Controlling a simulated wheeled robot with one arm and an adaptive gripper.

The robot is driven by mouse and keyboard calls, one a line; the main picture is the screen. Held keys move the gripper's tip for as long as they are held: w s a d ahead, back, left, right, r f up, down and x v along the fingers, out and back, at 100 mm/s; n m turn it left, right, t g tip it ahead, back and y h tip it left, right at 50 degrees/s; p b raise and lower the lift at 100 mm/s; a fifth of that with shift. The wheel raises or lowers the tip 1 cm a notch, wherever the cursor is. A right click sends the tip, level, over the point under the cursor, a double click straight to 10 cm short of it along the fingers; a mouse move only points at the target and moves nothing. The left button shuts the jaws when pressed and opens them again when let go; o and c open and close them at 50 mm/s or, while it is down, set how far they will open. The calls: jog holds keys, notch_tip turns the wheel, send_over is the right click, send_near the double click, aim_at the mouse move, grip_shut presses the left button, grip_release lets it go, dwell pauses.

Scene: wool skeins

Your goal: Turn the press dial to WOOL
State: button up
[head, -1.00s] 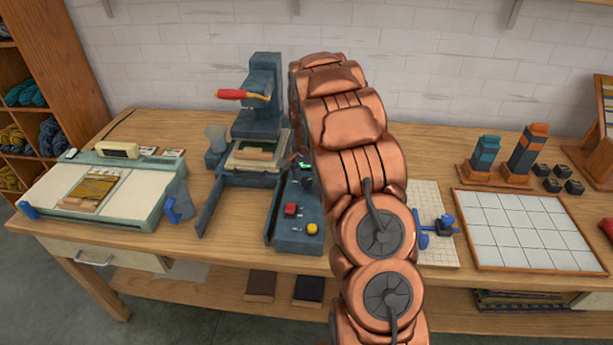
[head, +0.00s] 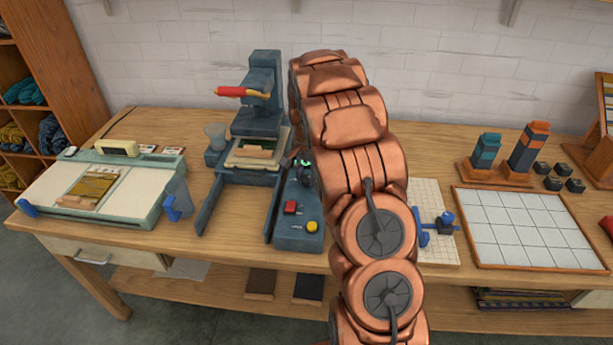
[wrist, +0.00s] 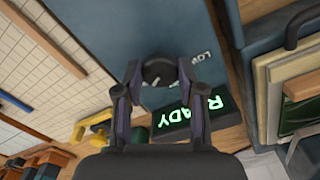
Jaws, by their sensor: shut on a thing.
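The press dial (wrist: 158,70) is a small dark round knob on the blue-grey control panel (wrist: 110,35) in the wrist view. My gripper (wrist: 158,77) is shut on the dial, with one fingertip on each side of it. Pale lettering beside the dial is partly covered, and I cannot tell which setting it points to. A display (wrist: 200,115) near my gripper glows green with READY. In the head view the press (head: 262,110) stands left of my copper arm, which hides most of my gripper and the dial.
A red button (head: 291,207) and a yellow button (head: 312,227) sit on the front of the control panel. A pale green cutting device (head: 60,185) stands at the left. A white tiled board (head: 525,228) and a gridded board (head: 432,195) lie to the right.

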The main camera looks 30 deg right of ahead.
jog(key=n+b, duration=0.2)
jog(key=b, duration=0.1)
jog(key=shift+f+n, duration=0.25)
jog(key=shift+n, duration=0.15)
jog(key=n+b, duration=0.2)
jog(key=shift+a+n, duration=0.1)
jog(key=shift+n, duration=0.2)
jog(key=n+b, duration=0.3)
jog(key=n, duration=0.3)
jog(key=shift+r, duration=0.2)
jog(key=o, duration=1.1)
jog(key=shift+o, duration=0.2)
jog(key=shift+r, duration=0.1)
